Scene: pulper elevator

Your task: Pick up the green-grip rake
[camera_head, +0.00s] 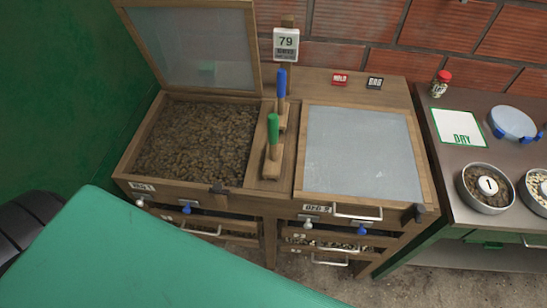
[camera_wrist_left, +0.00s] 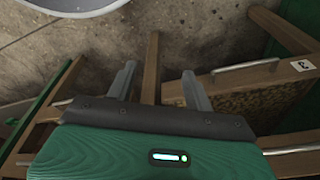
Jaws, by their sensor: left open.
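The green-grip rake (camera_head: 273,130) stands upright in the narrow wooden slot between the two bins in the head view, its wooden head low in the slot. A second rake with a blue grip (camera_head: 281,82) stands just behind it. My left gripper (camera_wrist_left: 159,86) shows only in the left wrist view, with its two fingers apart and nothing between them. It is over the floor and wooden legs or drawers, and neither rake shows in that view. My right gripper is not in view.
The left bin (camera_head: 123,165) is open, filled with brown beans, its lid (camera_head: 195,45) raised. The right bin's grey lid (camera_head: 360,150) is shut. A sign reading 79 (camera_head: 286,44) stands behind the rakes. A side table (camera_head: 450,180) at right holds bowls and a jar.

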